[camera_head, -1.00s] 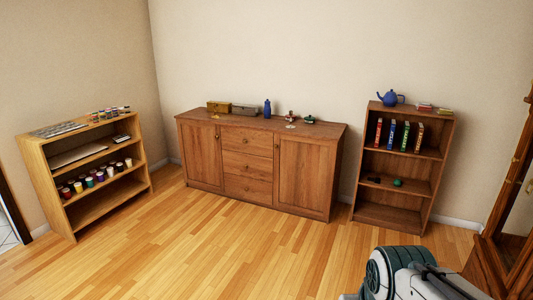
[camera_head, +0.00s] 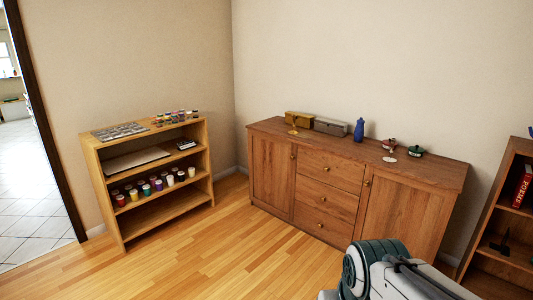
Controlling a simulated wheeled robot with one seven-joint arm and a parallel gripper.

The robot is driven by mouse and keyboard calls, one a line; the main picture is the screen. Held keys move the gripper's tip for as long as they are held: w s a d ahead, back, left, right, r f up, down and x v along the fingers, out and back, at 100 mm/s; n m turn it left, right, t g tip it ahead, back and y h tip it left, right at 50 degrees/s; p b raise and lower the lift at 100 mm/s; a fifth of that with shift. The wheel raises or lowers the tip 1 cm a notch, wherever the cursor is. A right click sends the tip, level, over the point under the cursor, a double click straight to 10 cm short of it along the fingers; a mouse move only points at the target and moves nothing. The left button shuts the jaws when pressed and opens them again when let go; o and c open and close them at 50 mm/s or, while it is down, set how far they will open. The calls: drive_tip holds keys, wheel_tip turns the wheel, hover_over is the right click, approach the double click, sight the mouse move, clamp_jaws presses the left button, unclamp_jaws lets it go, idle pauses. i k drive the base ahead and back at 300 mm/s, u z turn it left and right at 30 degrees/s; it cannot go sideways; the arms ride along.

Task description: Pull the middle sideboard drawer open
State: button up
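The wooden sideboard (camera_head: 272,184) stands against the back wall, right of centre in the head view. Between its two doors are three stacked drawers, each with a small round knob. The middle drawer (camera_head: 340,203) looks shut, flush with the drawers above and below. My own arm shows at the bottom right, in front of the sideboard's lower right part. My gripper is outside the picture.
A light wooden shelf (camera_head: 163,218) with jars stands at the left. A darker bookshelf (camera_head: 490,267) is at the right edge. A doorway with a tiled floor is at far left. Bare wooden floor (camera_head: 225,260) lies before the sideboard. Boxes and a blue bottle (camera_head: 359,130) stand on its top.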

sight(339, 203)
drive_tip(key=z, duration=0.05)
drive_tip(key=i, duration=2.05)
drive_tip(key=z, duration=0.85)
drive_tip(key=i, duration=1.55)
drive_tip(key=z, duration=0.4)
